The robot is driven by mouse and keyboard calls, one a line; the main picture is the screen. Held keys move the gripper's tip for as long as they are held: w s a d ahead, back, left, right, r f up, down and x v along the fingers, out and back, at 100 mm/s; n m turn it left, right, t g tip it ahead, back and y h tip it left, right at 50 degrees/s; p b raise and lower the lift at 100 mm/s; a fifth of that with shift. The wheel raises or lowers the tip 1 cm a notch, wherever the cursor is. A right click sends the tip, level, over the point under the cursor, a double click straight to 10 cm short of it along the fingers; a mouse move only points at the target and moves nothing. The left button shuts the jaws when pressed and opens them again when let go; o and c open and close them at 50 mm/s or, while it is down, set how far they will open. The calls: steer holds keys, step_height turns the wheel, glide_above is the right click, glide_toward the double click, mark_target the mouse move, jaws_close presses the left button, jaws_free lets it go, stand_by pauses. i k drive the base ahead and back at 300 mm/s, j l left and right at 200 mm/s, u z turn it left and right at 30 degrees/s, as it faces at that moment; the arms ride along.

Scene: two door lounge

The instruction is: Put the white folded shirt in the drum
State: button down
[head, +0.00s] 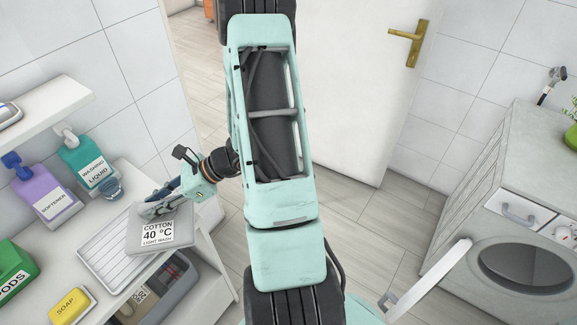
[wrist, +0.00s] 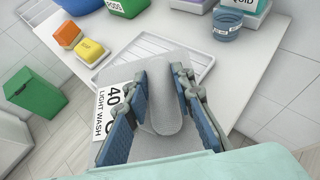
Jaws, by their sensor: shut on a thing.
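A pale grey-white folded shirt (head: 146,239) with a "COTTON 40 °C LIGHT WASH" label is at the ribbed white tray on the left counter. My gripper (head: 162,204) is shut on the shirt. In the wrist view the cloth (wrist: 166,110) bulges up between both fingers of my gripper (wrist: 160,98), and the label shows at its left. I cannot tell whether the shirt still touches the tray. The drum shows as a dark round opening (head: 525,268) in the white machine at the right. A white door-like panel (head: 430,280) stands out in front of it.
The white ribbed tray (head: 96,262) lies on the counter. A softener bottle (head: 45,195), a washing liquid bottle (head: 90,165), a blue cup (head: 111,188), a soap (head: 72,305) and a green pods box (head: 14,268) stand around it. Open floor (head: 365,225) lies between counter and machine.

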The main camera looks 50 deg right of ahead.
mark_target(500, 252)
steer(key=k+j+z, duration=0.2)
steer(key=z, duration=0.25)
steer(key=k+j+z, duration=0.1)
steer(key=k+z, duration=0.6)
steer(key=z, duration=0.15)
steer(key=k+l+z, duration=0.3)
steer(key=l+z, duration=0.15)
steer(key=z, duration=0.15)
steer(key=l+z, duration=1)
steer(key=l, duration=0.15)
